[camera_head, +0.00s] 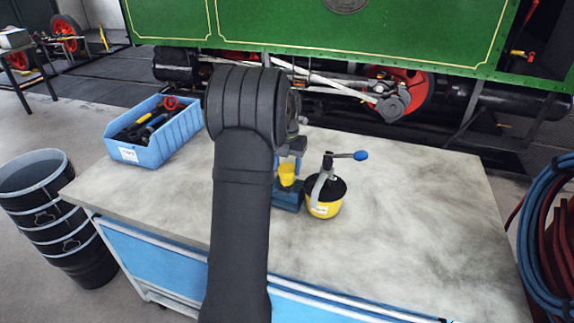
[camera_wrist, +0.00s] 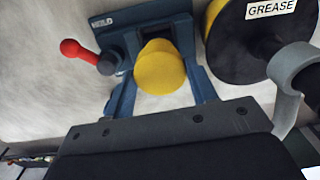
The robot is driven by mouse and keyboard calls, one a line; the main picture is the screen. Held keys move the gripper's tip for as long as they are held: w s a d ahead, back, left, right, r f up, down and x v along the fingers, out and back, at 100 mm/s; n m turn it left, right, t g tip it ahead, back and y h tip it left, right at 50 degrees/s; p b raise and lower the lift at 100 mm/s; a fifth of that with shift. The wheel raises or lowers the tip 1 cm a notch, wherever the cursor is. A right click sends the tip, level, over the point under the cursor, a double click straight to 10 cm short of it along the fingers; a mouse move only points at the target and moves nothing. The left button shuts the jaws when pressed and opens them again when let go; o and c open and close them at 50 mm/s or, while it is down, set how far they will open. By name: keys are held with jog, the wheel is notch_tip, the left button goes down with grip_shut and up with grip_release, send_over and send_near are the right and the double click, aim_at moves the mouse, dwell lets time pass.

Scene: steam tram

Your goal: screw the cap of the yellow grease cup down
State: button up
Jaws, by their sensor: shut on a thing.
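The yellow grease cup (camera_head: 287,178) stands in a small blue vise (camera_head: 288,201) on the bench, left of the grease pot. In the wrist view its round yellow cap (camera_wrist: 160,72) faces me, in front of the vise (camera_wrist: 140,17). My gripper (camera_head: 289,162) is above the cup, with its blue fingers pointing down. In the wrist view my gripper (camera_wrist: 162,72) has a finger on each side of the cap and is shut on it. The thread and the seam between cap and cup are hidden.
A yellow and black grease pot (camera_head: 324,208) with a blue-knobbed crank stands close right of the vise. The vise's red-knobbed lever (camera_wrist: 82,52) sticks out left. A blue tool bin (camera_head: 160,142) is at the bench's left. The bench's right side (camera_head: 430,205) is clear.

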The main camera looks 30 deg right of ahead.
jog(key=shift+f, duration=0.8)
dwell(1.6)
jog(key=shift+o, duration=1.4)
jog(key=shift+c, duration=1.4)
jog(key=m, duration=0.4)
jog(key=shift+m, duration=1)
jog(key=shift+m, duration=3)
